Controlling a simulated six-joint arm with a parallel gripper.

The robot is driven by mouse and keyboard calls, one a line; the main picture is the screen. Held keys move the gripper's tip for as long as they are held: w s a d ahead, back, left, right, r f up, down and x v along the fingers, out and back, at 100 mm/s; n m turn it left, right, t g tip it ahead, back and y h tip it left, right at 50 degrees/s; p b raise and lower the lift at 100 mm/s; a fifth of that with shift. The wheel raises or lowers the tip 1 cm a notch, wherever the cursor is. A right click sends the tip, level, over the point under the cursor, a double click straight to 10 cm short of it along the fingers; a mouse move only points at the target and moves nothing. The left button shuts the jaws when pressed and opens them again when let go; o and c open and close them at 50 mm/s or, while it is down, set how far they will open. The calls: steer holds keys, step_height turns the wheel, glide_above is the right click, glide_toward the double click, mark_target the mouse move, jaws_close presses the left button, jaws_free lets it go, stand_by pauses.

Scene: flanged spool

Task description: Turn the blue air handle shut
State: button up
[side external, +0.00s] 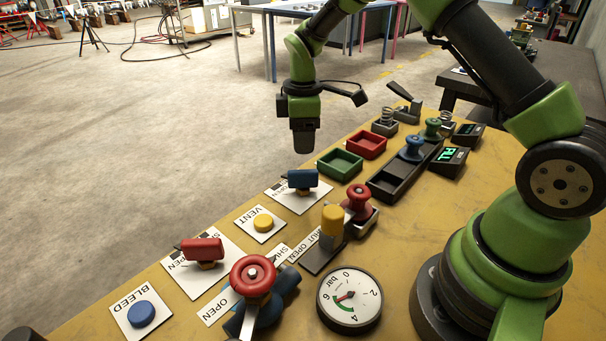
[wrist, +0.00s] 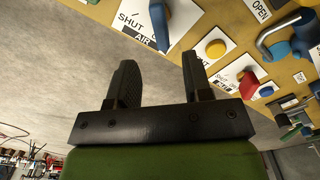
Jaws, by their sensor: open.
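The blue air handle (side external: 302,180) is a small blue lever on a white plate (side external: 312,198) near the bench's left edge. In the wrist view the blue handle (wrist: 160,27) lies beyond the fingertips, with the words SHUT and AIR on the plate to its left. My gripper (side external: 304,150) points down and hangs above the handle in the side view, apart from it. In the wrist view my gripper (wrist: 157,68) has its two dark fingers spread with nothing between them. Part of the plate's lettering is hidden behind the handle.
A yellow VENT button (side external: 263,222), a red handle (side external: 202,250) and a blue BLEED button (side external: 141,314) stand nearer the camera. A green tray (side external: 340,165) and a red tray (side external: 366,145) stand to the right. A red-wheeled valve (side external: 253,275) and a gauge (side external: 349,298) are in front.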

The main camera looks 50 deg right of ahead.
mark_target(303, 171)
step_height(303, 171, down, 9)
steer(key=shift+f, duration=0.2)
stand_by(0.3)
jaws_close()
